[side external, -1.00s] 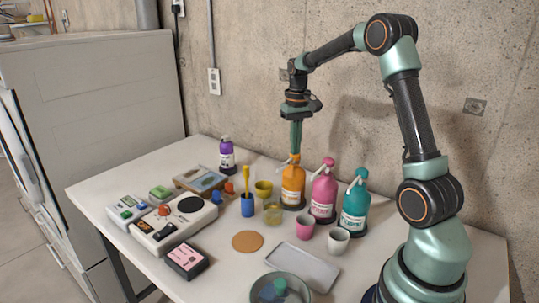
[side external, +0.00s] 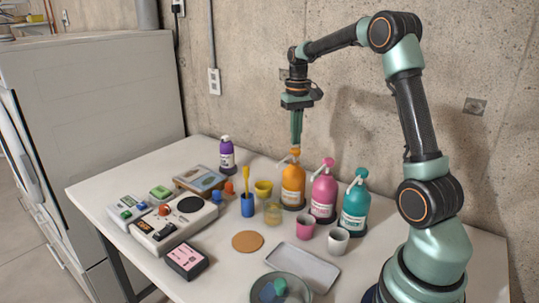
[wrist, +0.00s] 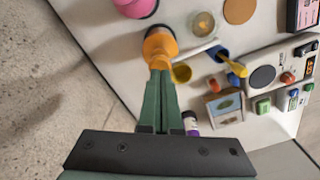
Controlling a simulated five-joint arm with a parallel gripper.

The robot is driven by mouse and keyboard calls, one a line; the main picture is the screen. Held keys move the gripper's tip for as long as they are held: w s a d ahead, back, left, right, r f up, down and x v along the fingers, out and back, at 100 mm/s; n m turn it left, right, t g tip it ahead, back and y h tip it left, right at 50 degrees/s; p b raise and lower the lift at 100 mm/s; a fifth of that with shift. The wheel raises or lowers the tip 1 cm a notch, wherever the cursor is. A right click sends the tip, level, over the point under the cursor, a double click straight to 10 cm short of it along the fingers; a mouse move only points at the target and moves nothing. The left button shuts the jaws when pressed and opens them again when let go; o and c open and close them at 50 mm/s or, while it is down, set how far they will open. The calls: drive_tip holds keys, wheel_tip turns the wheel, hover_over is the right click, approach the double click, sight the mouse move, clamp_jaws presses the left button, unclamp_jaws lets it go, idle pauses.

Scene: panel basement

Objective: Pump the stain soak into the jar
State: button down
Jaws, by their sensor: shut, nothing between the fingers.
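An orange pump bottle (side external: 293,184) with a white label stands upright in the back row, its spout pointing to the left. The label text is too small to read. A small clear jar (side external: 273,213) stands in front of it with yellowish contents in the bottom. My gripper (side external: 296,144) is shut and empty, pointing down over the orange pump head. In the wrist view its tips (wrist: 161,74) overlap the orange bottle's top (wrist: 159,46); whether they touch is unclear.
Pink (side external: 324,192) and teal (side external: 355,206) pump bottles stand to the right. Pink (side external: 305,228) and white (side external: 338,240) cups, a grey tray (side external: 314,268) and a cork disc (side external: 248,241) are in front. A yellow cup (side external: 263,188) and blue pot (side external: 247,206) stand left.

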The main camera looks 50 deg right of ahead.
drive_tip(key=shift+r, duration=0.1)
wheel_tip(320, 180, up, 6)
drive_tip(key=shift+f, duration=0.1)
idle(0.7)
drive_tip(key=s+a+r+n+t, duration=0.1)
drive_tip(key=s+a+n, duration=0.1)
drive_tip(key=a, duration=0.5)
drive_tip(key=s+a+r+n+t, duration=0.1)
drive_tip(key=s+a+r+t, duration=0.1)
drive_tip(key=a, duration=0.4)
drive_tip(key=s+a+f+n+t, duration=0.2)
drive_tip(key=s+a+f+n, duration=0.1)
drive_tip(key=s+a, duration=0.4)
drive_tip(key=a+f, duration=0.1)
drive_tip(key=a, duration=0.2)
drive_tip(key=shift+s+f+t, duration=0.25)
drive_tip(key=shift+f+t, duration=0.05)
